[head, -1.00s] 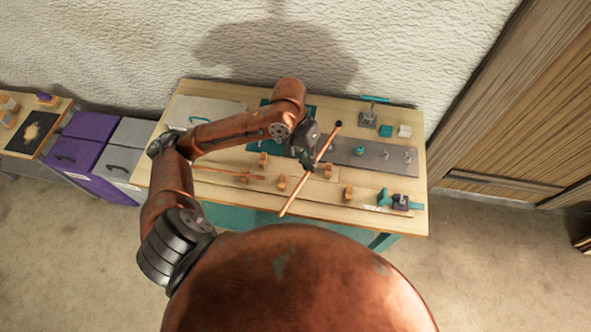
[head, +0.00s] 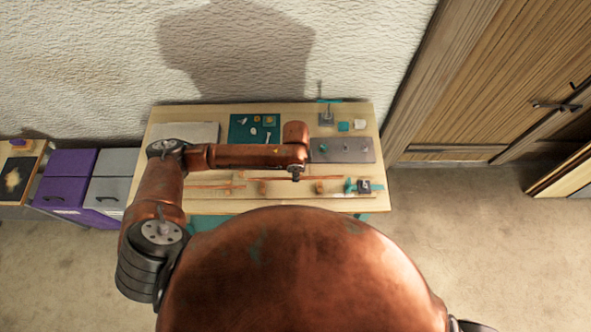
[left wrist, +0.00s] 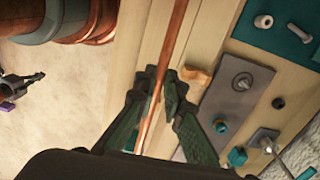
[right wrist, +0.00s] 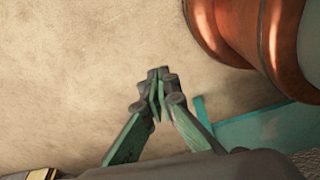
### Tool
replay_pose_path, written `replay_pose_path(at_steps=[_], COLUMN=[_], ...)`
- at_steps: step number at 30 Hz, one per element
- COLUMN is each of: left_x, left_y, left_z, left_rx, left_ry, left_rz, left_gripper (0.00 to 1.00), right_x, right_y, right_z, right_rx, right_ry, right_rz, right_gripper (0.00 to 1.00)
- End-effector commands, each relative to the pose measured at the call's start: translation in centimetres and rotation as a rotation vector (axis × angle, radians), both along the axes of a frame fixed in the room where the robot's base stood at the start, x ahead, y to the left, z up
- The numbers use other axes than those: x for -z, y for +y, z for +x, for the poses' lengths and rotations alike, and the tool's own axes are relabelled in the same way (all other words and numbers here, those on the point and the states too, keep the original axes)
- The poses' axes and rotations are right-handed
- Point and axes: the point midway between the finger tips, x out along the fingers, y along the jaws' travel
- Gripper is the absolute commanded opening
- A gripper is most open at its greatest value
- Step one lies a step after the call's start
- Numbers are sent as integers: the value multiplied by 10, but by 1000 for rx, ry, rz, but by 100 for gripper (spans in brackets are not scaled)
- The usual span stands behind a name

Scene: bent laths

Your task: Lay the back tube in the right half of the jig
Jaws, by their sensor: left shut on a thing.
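In the left wrist view the tube (left wrist: 176,35) runs between the green fingers (left wrist: 160,88), beside an orange block (left wrist: 197,76). I cannot tell whether it touches the blocks. Another copper-coloured tube (head: 208,186) lies in the left half of the jig. Orange jig blocks (head: 320,187) show near the held tube. My right gripper (right wrist: 159,78) is shut and empty, above the floor.
A grey plate with pegs (head: 342,150) lies behind the jig. A teal mat (head: 240,122) with small parts is at the back. A dark clamp with teal parts (head: 364,186) stands at the jig's right end. A teal block and white block (head: 359,125) are at the back right.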

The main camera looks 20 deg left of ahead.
Motion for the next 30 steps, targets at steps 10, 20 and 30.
replay_pose_path(at_steps=[10,20,30], left_x=[15,42,65], left_y=[0,0,0], left_z=[0,0,0], left_rx=[24,22,21], left_ry=[-4,-4,-2], left_rz=[1,0,-1], left_gripper=[0,0,0], right_x=[17,54,58], right_y=[9,12,5], right_z=[2,2,2], right_rx=[3,4,0], right_ry=[-2,-2,0], right_rz=[10,13,5], right_gripper=[0,0,0])
